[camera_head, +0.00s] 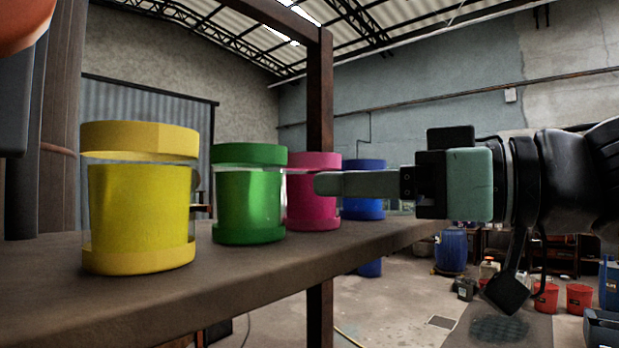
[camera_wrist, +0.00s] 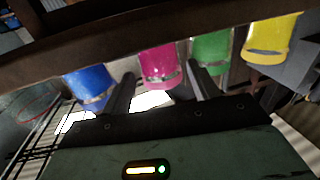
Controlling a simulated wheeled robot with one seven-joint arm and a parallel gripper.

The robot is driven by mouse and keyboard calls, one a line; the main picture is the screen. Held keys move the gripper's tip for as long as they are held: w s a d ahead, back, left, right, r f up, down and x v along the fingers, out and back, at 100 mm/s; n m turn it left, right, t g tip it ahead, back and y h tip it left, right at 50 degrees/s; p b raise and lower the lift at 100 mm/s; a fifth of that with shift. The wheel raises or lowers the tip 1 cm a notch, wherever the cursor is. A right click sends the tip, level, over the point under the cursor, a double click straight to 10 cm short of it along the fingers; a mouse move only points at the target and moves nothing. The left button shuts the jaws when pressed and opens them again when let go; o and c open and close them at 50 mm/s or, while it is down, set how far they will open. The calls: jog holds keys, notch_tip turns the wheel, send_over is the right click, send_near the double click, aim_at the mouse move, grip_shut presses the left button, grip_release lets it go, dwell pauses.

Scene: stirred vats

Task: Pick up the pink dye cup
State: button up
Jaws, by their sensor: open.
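The pink dye cup (camera_head: 313,212) stands upright on a brown shelf (camera_head: 130,310), between the green and blue cups. In the head view one finger of my gripper (camera_head: 320,184) reaches in from the right and covers part of the pink cup's middle. In the wrist view, which is upside down, the pink cup (camera_wrist: 160,62) shows between the two spread fingertips of my gripper (camera_wrist: 160,74). The gripper is open with nothing held. I cannot tell whether the fingers are beside the cup or still short of it.
The green cup (camera_head: 249,205) and the yellow cup (camera_head: 140,215) stand to the left on the shelf; the blue cup (camera_head: 363,205) stands behind on the right. A wooden post (camera_head: 319,90) rises beyond the cups. Open floor lies right of the shelf, with red buckets (camera_head: 579,298) farther off.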

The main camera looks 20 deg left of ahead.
aim_at(309, 178)
jog(key=a, duration=0.1)
jog(key=a+p, duration=0.1)
jog(key=a, duration=0.1)
jog(key=w+a+p, duration=0.1)
jog(key=shift+a+r, duration=0.3)
jog(key=shift+a, duration=0.05)
jog(key=shift+w+a+f, duration=0.1)
jog(key=shift+a, duration=0.45)
jog(key=c, duration=0.7)
